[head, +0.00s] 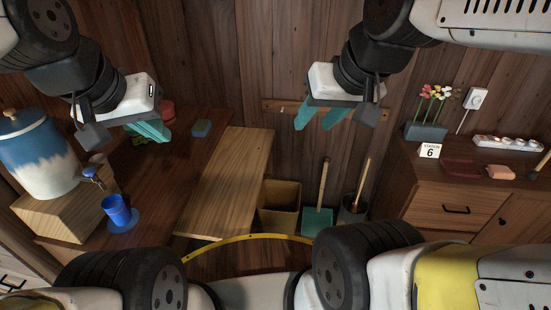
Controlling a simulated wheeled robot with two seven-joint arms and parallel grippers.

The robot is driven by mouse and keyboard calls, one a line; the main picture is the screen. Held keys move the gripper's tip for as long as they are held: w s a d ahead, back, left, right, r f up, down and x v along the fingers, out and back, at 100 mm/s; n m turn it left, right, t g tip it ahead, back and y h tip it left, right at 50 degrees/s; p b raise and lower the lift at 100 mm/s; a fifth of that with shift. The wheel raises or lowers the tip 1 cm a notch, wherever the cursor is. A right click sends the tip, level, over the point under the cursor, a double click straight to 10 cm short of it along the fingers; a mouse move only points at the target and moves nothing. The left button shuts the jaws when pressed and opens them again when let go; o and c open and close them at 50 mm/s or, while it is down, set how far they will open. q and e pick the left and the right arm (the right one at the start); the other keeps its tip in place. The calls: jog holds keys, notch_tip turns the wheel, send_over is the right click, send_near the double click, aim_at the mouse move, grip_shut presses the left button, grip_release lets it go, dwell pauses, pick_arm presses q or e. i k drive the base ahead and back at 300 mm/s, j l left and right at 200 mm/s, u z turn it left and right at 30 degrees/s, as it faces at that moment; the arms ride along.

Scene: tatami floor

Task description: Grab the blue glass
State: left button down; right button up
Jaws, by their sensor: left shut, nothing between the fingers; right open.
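The blue glass (117,210) stands upright on a round blue coaster (124,222) at the left, near the front edge of the wooden counter. My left gripper (150,133) is shut and empty, with teal fingers, above the counter and up and to the right of the glass. It is apart from the glass. My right gripper (319,117) is open and empty, far to the right of the glass, in front of the wood-plank wall.
A blue-and-white dispenser (40,155) with a tap stands on a wooden box (66,215) left of the glass. A sponge (202,128) and a red object (167,110) lie farther back. A bin (279,205) and a dustpan (317,221) stand mid-picture. A cabinet (450,208) with flowers is at right.

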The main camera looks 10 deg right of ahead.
aim_at(118, 211)
jog(key=l, duration=0.25)
jog(key=u, duration=1.45)
jog(key=k+l+u, duration=0.2)
jog(key=l, duration=0.15)
jog(key=l+u, duration=0.2)
jog(key=l, duration=0.15)
